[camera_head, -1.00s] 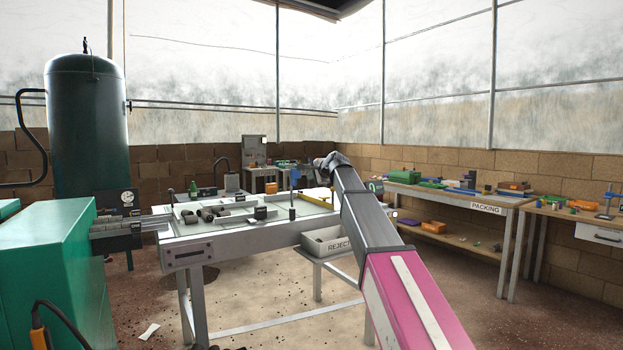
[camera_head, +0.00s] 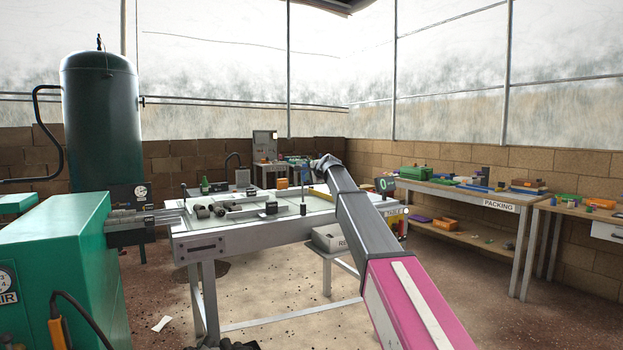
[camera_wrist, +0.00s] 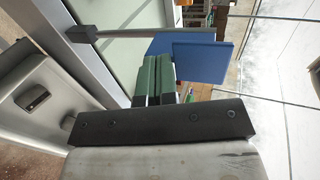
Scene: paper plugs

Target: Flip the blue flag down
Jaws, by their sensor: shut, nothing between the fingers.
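The blue flag (camera_head: 304,168) stands raised at the top of a thin post on the near right side of the table. In the wrist view the flag (camera_wrist: 205,55) is a blue plate at the end of a grey rod that rises from a dark base block. My gripper's green fingers (camera_wrist: 154,62) are closed together with nothing between them. Their tips are beside the flag's edge and overlap it in the picture; I cannot tell whether they touch it. In the head view my gripper is mostly hidden behind my wrist, just right of the flag.
The table (camera_head: 225,240) holds several dark plugs (camera_head: 203,211) and a small black block. The packing bench (camera_head: 470,193) stands to the right. A green machine (camera_head: 55,265) is at left.

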